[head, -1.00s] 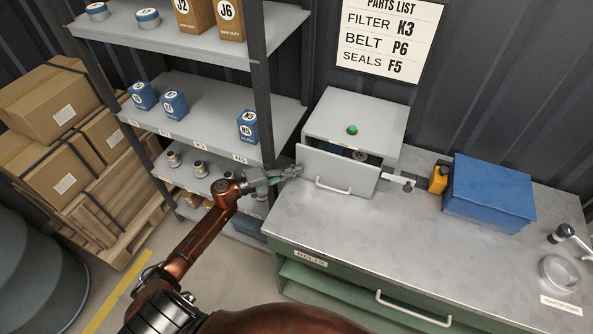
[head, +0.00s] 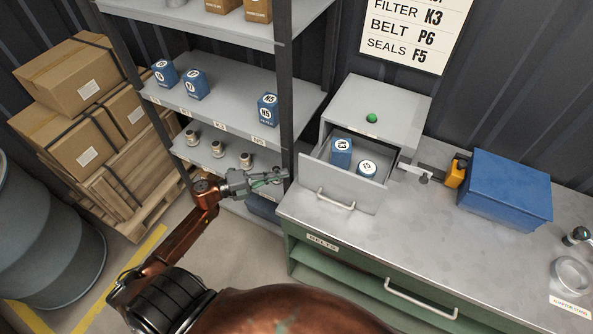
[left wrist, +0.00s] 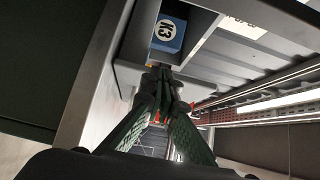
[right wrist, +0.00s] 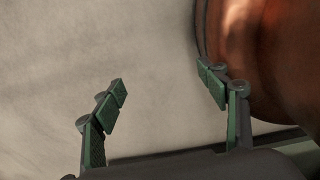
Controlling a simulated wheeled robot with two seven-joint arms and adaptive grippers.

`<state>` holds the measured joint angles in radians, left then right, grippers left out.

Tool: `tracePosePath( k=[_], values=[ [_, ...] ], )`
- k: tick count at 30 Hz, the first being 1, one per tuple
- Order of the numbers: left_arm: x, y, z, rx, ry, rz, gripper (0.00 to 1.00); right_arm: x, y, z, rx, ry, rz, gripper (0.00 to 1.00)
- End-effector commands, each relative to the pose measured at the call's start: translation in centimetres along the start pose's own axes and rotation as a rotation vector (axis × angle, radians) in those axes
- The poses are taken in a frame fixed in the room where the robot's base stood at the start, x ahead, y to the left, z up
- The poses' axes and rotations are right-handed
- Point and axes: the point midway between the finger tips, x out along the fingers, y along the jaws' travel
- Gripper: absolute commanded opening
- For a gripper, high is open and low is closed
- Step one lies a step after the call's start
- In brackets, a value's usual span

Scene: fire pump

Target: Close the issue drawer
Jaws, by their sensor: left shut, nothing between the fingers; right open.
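The issue drawer (head: 325,180) stands pulled out of the grey cabinet (head: 375,108) on the bench, with a bar handle (head: 336,201) on its front. Inside it are a blue box (head: 341,152) and a round blue-and-white tin (head: 367,167). My left gripper (head: 284,175) is shut and empty, just left of the drawer front; I cannot tell whether it touches. In the left wrist view its closed fingers (left wrist: 163,85) point towards a blue box labelled K3 (left wrist: 169,33). My right gripper (right wrist: 162,80) is open and empty; the head view does not show it.
A shelf rack (head: 225,105) with blue boxes stands left of the cabinet, close to my left arm. A grey lever-like fitting (head: 415,172), a yellow object (head: 456,173) and a blue bin (head: 506,188) are right of the drawer. The bench top before them is clear.

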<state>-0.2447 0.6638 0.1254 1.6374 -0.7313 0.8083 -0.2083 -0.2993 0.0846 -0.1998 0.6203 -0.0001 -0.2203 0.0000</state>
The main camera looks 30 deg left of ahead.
Motion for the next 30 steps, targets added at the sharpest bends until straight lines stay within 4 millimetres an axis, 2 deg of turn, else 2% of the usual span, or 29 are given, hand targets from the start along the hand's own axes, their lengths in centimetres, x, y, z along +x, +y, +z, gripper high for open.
tracePosePath(
  k=[1,3,6,9,14,27,30],
  values=[
    [-0.7,0.6,-2.1,-0.01,0.003,-0.001,0.0,0.3,-0.1,0.1,0.001,-0.001,-0.002,0.67],
    [-1.6,0.7,-4.7,-0.011,0.004,-0.002,0.0,0.6,-0.4,0.1,0.001,-0.001,-0.004,0.67],
    [-2.7,0.4,-7.6,-0.006,0.0,-0.001,0.0,0.9,-0.9,0.1,0.003,-0.001,-0.009,0.67],
    [-3.1,0.1,-9.1,-0.001,-0.003,0.001,0.0,1.0,-1.1,0.2,0.004,-0.002,-0.011,0.67],
    [-1.9,-0.1,-9.3,0.004,-0.003,0.0,0.0,0.9,-1.0,0.1,0.004,-0.002,-0.01,0.67],
    [6.8,-0.2,-9.3,0.003,-0.001,-0.002,0.0,0.3,-0.2,0.1,0.001,-0.001,-0.002,0.67],
    [7.9,-0.1,-8.1,0.003,-0.004,0.001,0.0,0.3,-0.1,0.2,0.0,-0.002,-0.001,0.67]
  ],
)
